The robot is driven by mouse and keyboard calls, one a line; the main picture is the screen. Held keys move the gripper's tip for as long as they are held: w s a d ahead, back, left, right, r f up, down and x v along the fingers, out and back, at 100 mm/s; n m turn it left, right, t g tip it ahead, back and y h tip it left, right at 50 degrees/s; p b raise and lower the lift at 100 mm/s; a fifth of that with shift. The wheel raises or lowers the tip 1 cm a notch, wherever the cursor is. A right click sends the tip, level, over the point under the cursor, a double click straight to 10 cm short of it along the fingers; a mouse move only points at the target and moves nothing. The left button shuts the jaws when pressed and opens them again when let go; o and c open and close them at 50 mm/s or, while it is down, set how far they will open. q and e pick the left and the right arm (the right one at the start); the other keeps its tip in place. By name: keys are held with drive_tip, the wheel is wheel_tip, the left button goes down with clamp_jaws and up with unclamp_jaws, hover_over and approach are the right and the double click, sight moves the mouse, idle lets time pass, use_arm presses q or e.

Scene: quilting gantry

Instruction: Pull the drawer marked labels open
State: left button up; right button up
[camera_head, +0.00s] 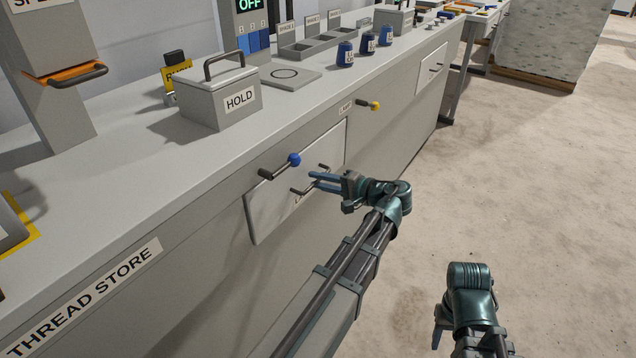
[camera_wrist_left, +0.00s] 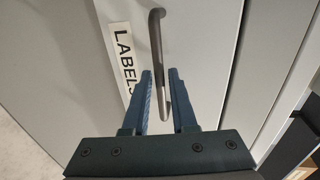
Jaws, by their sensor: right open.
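The labels drawer has a pale front (camera_head: 262,215) in the bench side and looks shut. Its dark bar handle (camera_head: 301,191) stands out from the front. The handle (camera_wrist_left: 160,60) and the LABELS tag (camera_wrist_left: 121,52) show in the left wrist view. In the head view the tag is mostly hidden. My left gripper (camera_head: 318,182) is at the handle. In the left wrist view its blue fingers (camera_wrist_left: 162,98) are open, one on each side of the bar's near end. My right gripper (camera_head: 437,336) is low, away from the bench, open and empty.
A blue-knobbed lever (camera_head: 294,159) sticks out just above the drawer front, close to my left gripper. A yellow-knobbed lever (camera_head: 375,105) is farther along. Another handled panel (camera_head: 432,68) is farther down the bench. The floor (camera_head: 530,190) to the right is clear.

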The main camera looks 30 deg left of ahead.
use_arm(q)
drive_tip(key=shift+a, duration=0.25)
clamp_jaws()
idle(1.4)
